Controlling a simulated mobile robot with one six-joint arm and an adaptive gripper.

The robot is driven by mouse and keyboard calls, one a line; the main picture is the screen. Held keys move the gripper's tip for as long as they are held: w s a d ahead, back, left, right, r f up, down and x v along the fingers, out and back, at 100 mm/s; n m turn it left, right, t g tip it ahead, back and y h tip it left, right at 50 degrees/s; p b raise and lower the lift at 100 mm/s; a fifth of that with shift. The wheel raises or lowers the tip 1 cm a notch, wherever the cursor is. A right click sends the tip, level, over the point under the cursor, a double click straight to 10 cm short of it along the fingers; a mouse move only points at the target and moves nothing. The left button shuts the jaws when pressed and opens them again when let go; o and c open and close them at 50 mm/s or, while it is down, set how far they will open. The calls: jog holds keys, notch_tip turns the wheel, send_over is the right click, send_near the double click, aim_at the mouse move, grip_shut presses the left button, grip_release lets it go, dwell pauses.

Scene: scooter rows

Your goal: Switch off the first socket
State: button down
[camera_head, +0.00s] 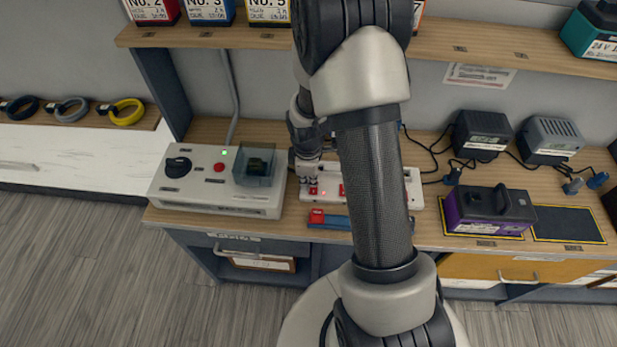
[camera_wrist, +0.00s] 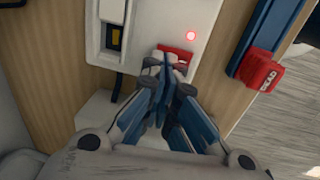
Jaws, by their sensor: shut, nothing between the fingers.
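A white socket strip (camera_head: 414,188) lies along the bench, its middle hidden behind my arm in the head view. In the wrist view the strip (camera_wrist: 208,15) shows a red switch (camera_wrist: 181,50), a lit red lamp (camera_wrist: 191,36) and a dark socket opening with a yellow part (camera_wrist: 114,38). My gripper (camera_wrist: 166,62) is shut and empty, its fingertips right at the red switch and covering part of it; I cannot tell whether they press it. In the head view my gripper (camera_head: 309,187) is over the strip's left end.
A grey control box (camera_head: 215,195) with a black knob and lit green lamp stands left of the strip. A blue bar with a red end (camera_head: 317,216) lies in front; its red end (camera_wrist: 262,75) reads "DEAD". A purple battery (camera_head: 490,208) and chargers (camera_head: 481,135) stand right. A shelf (camera_head: 450,45) runs above.

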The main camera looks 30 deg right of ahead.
jog(key=shift+f, duration=0.1)
jog(key=shift+w+d+f, duration=0.1)
jog(key=shift+f, duration=0.2)
jog(key=shift+s, duration=0.2)
jog(key=shift+s+a+r, duration=0.15)
jog(key=shift+s+a, duration=0.35)
